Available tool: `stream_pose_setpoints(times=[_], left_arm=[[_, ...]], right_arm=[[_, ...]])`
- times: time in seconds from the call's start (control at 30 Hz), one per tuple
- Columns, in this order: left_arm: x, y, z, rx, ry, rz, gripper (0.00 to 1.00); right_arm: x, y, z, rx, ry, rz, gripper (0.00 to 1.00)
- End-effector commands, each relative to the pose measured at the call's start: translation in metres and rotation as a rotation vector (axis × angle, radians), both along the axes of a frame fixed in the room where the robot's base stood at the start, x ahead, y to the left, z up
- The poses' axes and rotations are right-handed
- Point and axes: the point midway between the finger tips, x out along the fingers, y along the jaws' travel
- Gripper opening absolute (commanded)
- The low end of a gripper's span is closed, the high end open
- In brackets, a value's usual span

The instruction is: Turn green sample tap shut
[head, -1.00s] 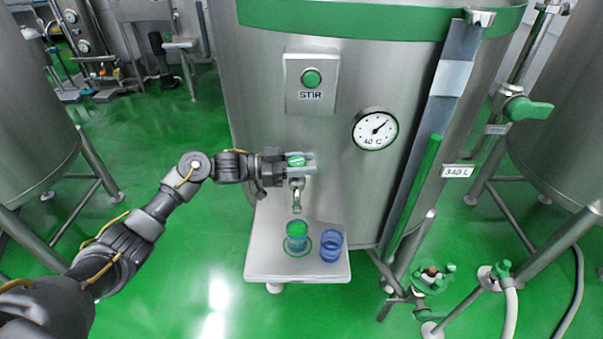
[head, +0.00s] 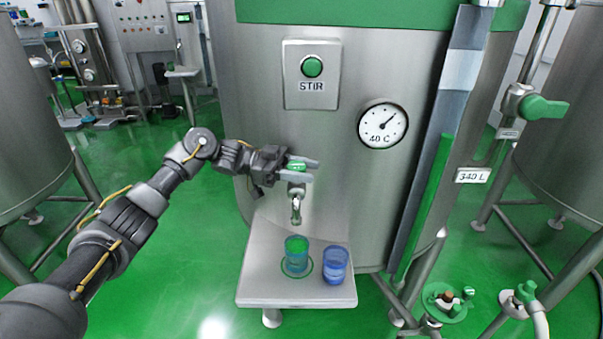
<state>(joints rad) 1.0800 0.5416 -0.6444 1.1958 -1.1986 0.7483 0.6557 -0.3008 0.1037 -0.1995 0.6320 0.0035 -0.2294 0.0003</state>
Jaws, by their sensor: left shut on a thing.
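The green sample tap (head: 297,165) sits on the front of the steel tank, with its metal spout (head: 296,208) pointing down. My left gripper (head: 303,170) is at the tap, shut on its green handle, one finger on each side. A cup with green showing in it (head: 296,256) stands upright under the spout, inside a green ring on the shelf. I cannot tell whether liquid is flowing. A blue cup (head: 335,266) stands beside it on the right. My right gripper is not in view.
The steel shelf (head: 262,285) juts out below the tap. A STIR button panel (head: 312,75), a dial gauge (head: 382,125) and a level strip (head: 425,195) are on the tank. A green valve handle (head: 541,108) is at right.

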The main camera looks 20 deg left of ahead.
Motion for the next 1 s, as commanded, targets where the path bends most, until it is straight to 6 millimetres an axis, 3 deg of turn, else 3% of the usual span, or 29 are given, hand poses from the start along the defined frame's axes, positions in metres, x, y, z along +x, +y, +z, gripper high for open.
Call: stream_pose_setpoints(times=[0.17, 0.2, 0.37, 0.73, 1.0], left_arm=[[-0.001, -0.002, 0.000, 0.000, 0.001, -0.004, 0.18], [-0.001, -0.002, 0.000, 0.000, 0.001, -0.004, 0.42], [-0.001, -0.001, 0.000, 0.000, 0.001, -0.002, 0.62], [0.000, 0.007, -0.002, 0.001, 0.000, 0.002, 0.62], [0.001, 0.056, -0.004, 0.001, 0.000, 0.005, 0.62]], right_arm=[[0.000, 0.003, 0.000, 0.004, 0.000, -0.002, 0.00], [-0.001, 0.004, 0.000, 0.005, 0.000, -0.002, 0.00], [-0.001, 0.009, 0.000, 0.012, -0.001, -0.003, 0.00], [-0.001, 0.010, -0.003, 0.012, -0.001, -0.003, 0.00], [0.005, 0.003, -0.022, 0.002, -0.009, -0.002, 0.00]])
